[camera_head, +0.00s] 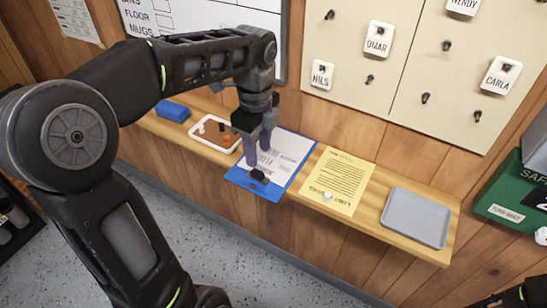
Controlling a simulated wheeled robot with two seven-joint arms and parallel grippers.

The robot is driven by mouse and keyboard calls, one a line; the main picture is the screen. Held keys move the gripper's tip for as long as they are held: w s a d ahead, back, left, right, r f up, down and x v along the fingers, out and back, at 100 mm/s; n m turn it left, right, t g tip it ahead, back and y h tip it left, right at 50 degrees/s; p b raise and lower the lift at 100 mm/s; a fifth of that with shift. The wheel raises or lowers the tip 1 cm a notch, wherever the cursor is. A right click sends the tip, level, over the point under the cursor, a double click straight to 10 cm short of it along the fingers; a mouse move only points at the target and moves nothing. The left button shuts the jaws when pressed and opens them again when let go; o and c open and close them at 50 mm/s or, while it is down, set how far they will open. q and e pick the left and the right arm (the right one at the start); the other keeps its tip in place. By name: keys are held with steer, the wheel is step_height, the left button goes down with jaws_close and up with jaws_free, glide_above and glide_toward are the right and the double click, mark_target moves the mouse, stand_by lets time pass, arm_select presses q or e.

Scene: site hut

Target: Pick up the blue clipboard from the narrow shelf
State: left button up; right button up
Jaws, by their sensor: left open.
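The blue clipboard (272,193) lies on the narrow wooden shelf (372,188), with white printed paper on it and a dark clip (258,176) at its near end. Its near edge reaches the shelf's front edge. My left gripper (258,160) is open and points down over the clipboard, just behind the clip. Its purplish fingers hide part of the paper. I cannot tell whether the fingertips touch the board. Part of my right arm shows in the bottom right corner, but its gripper is not in view.
Left of the clipboard are a white tray (194,139) with small items and a blue block (173,111). Right of it are a yellow sheet (339,178) with a small white object and a grey tray (417,217). A pegboard (400,72) with name tags hangs above. A green box (515,192) stands at right.

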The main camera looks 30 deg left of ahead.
mark_target(259, 173)
arm_select(q)
steer(key=shift+f, duration=1.2)
steer(key=shift+f, duration=0.15)
step_height(259, 173, down, 5)
steer(key=shift+w+r+p, duration=0.1)
steer(key=shift+p, duration=0.4)
steer(key=shift+c, duration=0.5)
jaws_close()
